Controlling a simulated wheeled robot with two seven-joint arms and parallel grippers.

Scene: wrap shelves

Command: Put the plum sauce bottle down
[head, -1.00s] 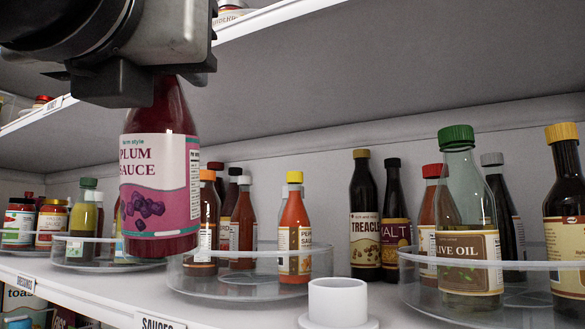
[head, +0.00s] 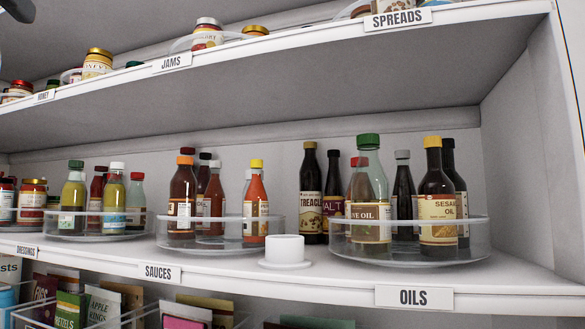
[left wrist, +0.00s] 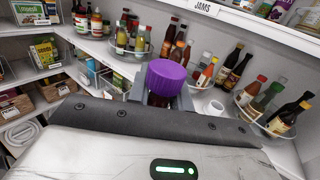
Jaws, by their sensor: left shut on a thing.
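The plum sauce bottle shows in the left wrist view only by its purple cap (left wrist: 166,77) and a dark bit of neck; its body and label are hidden. My left gripper (left wrist: 165,98) is shut on it around the neck, just below the cap. In the head view the bottle is out of sight, and only a dark bit of what may be my left arm shows at the top left corner. The clear round sauces turntable (head: 221,230) stands on the middle shelf with several bottles on it. My right gripper is in neither view.
The oils turntable (head: 409,252) is at the right, the dressings turntable (head: 97,224) at the left. A white round stand (head: 285,250) sits between sauces and oils. An upper shelf (head: 250,49) overhangs them. Treacle (head: 310,195) and malt bottles stand behind the stand.

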